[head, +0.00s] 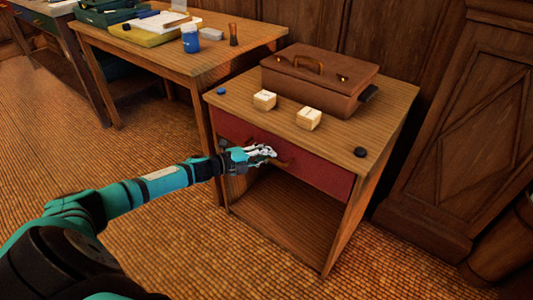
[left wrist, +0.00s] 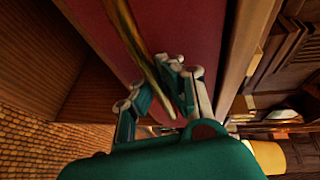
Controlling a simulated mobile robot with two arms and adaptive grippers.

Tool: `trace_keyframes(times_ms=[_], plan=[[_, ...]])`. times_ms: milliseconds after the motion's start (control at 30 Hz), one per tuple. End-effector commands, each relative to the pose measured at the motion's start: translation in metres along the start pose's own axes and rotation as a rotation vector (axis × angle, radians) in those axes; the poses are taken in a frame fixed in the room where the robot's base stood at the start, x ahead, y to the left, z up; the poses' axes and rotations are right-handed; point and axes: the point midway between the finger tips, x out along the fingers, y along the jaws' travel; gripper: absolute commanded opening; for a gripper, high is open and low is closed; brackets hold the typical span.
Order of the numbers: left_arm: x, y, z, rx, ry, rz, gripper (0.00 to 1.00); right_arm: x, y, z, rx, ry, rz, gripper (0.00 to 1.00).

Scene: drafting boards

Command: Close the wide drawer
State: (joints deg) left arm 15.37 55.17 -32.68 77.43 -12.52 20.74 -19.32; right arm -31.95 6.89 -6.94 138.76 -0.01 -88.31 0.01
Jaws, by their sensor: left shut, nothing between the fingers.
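The wide drawer has a dark red front (head: 325,176) under the top of the small wooden table at right. Its front looks close to flush with the table's frame; any small gap is hard to tell. A brass bar handle (head: 284,163) runs across the front. My left gripper (head: 270,152) is shut and empty at the middle of the front, beside the handle. In the left wrist view the handle (left wrist: 128,30) passes close by the fingers (left wrist: 158,85), with the red front (left wrist: 190,28) behind. Whether the fingers touch it is unclear. My right gripper is out of view.
On the table top (head: 390,118) are a brown leather case (head: 318,85), two pale blocks (head: 264,100) (head: 308,119), a blue disc (head: 221,91) and a black disc (head: 360,152). Below the drawer is an open shelf space (head: 285,210). A larger desk (head: 180,62) stands behind at left.

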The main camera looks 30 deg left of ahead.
Motion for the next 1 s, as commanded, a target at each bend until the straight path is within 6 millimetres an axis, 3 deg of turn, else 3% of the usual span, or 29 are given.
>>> trace_keyframes(times_ms=[33,300,667,1000], plan=[[0.0,-0.002,0.002,0.003,-0.003,-0.003,0.02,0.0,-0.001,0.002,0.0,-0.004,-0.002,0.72],[0.0,-0.003,0.002,0.003,-0.002,-0.004,0.34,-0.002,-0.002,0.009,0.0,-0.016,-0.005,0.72],[-0.006,-0.002,0.001,0.001,-0.001,-0.002,0.34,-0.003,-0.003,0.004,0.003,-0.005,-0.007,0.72],[-0.061,0.001,0.001,0.0,0.0,0.003,0.34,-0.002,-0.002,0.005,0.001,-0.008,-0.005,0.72]])
